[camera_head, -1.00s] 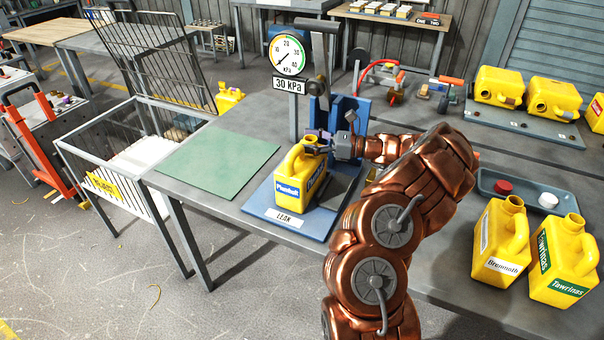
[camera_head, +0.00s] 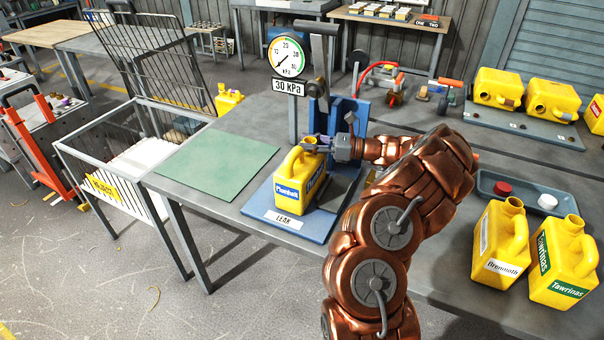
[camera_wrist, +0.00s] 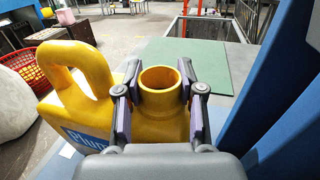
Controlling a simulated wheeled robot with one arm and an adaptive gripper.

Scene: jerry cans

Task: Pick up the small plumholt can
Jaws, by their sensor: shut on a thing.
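The small yellow plumholt can (camera_head: 292,184) stands upright on the blue base of the leak-test stand (camera_head: 288,224), its blue and white label facing front. My gripper (camera_head: 323,142) comes in from the right at the can's top. In the wrist view my gripper (camera_wrist: 160,102) has one finger on each side of the can's open neck (camera_wrist: 160,80), and it is shut on the neck. The can's handle and label also show in the wrist view (camera_wrist: 75,95), to the left of the fingers. The can's underside is hidden.
A pressure gauge (camera_head: 287,57) and lever rise behind the can. A green mat (camera_head: 217,163) lies bare to the left, beside a wire crate (camera_head: 97,187).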

